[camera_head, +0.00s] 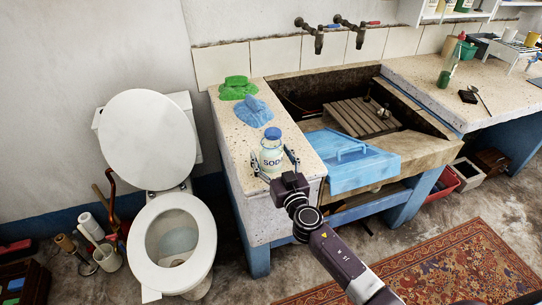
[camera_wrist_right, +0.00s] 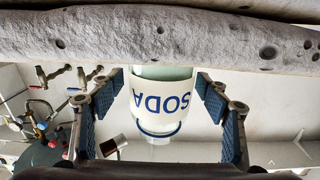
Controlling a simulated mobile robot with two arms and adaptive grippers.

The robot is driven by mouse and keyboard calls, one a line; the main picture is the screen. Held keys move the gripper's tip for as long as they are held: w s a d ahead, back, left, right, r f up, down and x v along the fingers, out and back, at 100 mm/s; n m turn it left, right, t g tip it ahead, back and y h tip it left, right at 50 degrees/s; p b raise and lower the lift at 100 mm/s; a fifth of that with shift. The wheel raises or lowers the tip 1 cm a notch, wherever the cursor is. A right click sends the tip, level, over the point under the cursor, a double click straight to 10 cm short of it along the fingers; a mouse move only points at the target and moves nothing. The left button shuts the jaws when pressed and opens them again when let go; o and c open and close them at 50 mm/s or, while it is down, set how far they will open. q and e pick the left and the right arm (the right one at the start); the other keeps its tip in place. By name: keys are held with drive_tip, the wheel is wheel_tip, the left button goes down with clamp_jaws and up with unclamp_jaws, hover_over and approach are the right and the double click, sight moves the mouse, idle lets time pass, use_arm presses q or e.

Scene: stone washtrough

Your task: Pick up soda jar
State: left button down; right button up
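The soda jar (camera_head: 271,158), pale glass with a blue lid and a "SODA" label, stands upright on the stone ledge (camera_head: 237,148) left of the trough. In the right wrist view the jar (camera_wrist_right: 161,102) appears upside down between the fingers. My right gripper (camera_head: 273,163) is open at the ledge's front edge, one finger on each side of the jar. In the wrist view, gaps show between the jar and both blue-padded fingers of the gripper (camera_wrist_right: 160,88). My left gripper is not in view.
Blue cloth (camera_head: 252,111) and green cloth (camera_head: 237,88) lie behind the jar. A toilet (camera_head: 172,240) stands left of the ledge. Taps (camera_head: 318,38) are on the wall.

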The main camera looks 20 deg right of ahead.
drive_tip(key=c, duration=1.3)
drive_tip(key=shift+r+p, duration=0.55)
drive_tip(key=shift+r, duration=0.3)
wheel_tip(320, 180, up, 18)
drive_tip(key=p, duration=0.6)
drive_tip(key=shift+r, duration=0.2)
